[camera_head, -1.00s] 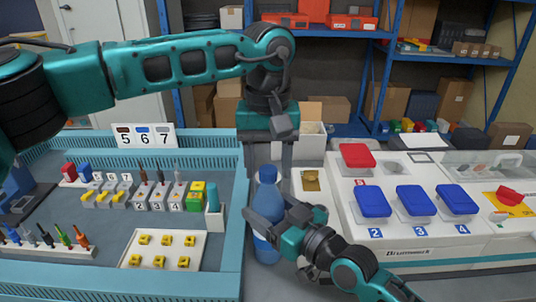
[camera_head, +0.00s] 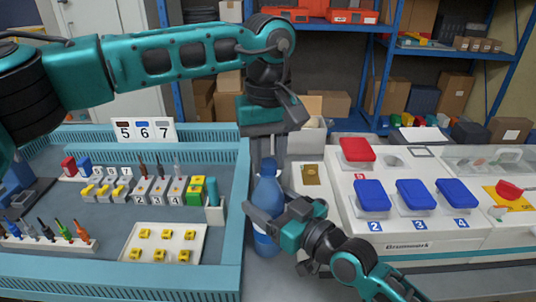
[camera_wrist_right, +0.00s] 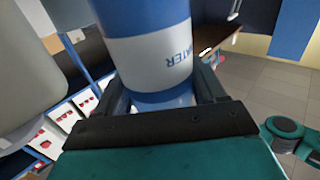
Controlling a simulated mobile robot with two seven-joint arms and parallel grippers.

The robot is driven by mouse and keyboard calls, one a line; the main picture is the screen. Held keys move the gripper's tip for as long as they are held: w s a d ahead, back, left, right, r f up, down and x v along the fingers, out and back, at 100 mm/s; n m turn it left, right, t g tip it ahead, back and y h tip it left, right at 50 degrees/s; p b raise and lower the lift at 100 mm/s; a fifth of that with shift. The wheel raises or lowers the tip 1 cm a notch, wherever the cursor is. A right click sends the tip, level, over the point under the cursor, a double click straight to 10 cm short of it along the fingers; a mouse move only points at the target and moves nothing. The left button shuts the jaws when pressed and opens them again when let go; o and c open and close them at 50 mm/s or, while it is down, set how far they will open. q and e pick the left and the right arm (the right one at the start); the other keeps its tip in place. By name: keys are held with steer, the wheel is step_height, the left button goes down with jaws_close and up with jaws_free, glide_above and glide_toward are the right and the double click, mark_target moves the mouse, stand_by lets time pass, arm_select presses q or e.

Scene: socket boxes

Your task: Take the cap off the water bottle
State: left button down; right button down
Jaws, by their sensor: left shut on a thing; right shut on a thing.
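The blue water bottle (camera_head: 268,190) stands upright in the gap between the blue-rimmed tray and the white panel. Its blue cap (camera_head: 268,167) is at the top, between the fingers of my left gripper (camera_head: 268,160), which reaches down from above and is shut on it. My right gripper (camera_head: 264,218) is shut around the bottle's body from the right. In the right wrist view the bottle (camera_wrist_right: 155,55), with its white "WATER" label, sits between the right gripper's fingers (camera_wrist_right: 162,95). The cap is partly hidden by the left fingers.
The tray (camera_head: 245,200) with tools, numbered blocks and yellow parts lies to the left. The white panel (camera_head: 400,225) with blue and red lidded boxes is to the right. Shelves (camera_head: 385,60) with boxes stand behind. The gap around the bottle is narrow.

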arm_select(q)
steer(key=n, duration=0.5)
steer(key=shift+n, duration=0.4)
steer(key=n, duration=0.8)
steer(key=shift+n, duration=0.4)
steer(key=n, duration=0.5)
steer(key=shift+n, duration=0.3)
steer(key=n, duration=1)
steer(key=shift+n, duration=0.4)
steer(key=n, duration=0.5)
steer(key=shift+r, duration=0.1)
steer(key=n, duration=0.4)
steer(key=shift+n, duration=0.4)
